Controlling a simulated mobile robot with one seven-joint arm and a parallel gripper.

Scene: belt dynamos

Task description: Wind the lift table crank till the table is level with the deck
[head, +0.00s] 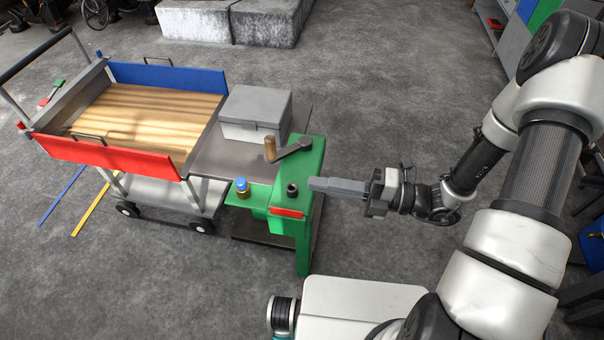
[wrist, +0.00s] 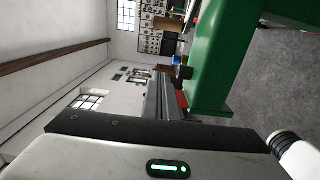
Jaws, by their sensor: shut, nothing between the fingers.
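The crank has a grey arm (head: 293,149) and an upright wooden handle (head: 270,149), on top of a green post (head: 306,205). The grey lift table (head: 222,160) lies left of the post and bears a grey lidded box (head: 254,112). The wooden deck (head: 140,118) of a cart adjoins it at left; I cannot tell the height difference. My gripper (head: 312,185) is shut and empty, pointing left beside the post, below and right of the crank in the head view. In the wrist view its fingers (wrist: 160,96) lie beside the green post (wrist: 212,65).
A blue-topped brass knob (head: 241,186), a black socket (head: 292,189) and a red plate (head: 287,212) sit on the green body. The cart has a red side (head: 110,155) and a blue side (head: 168,77). Stone blocks (head: 235,22) stand behind.

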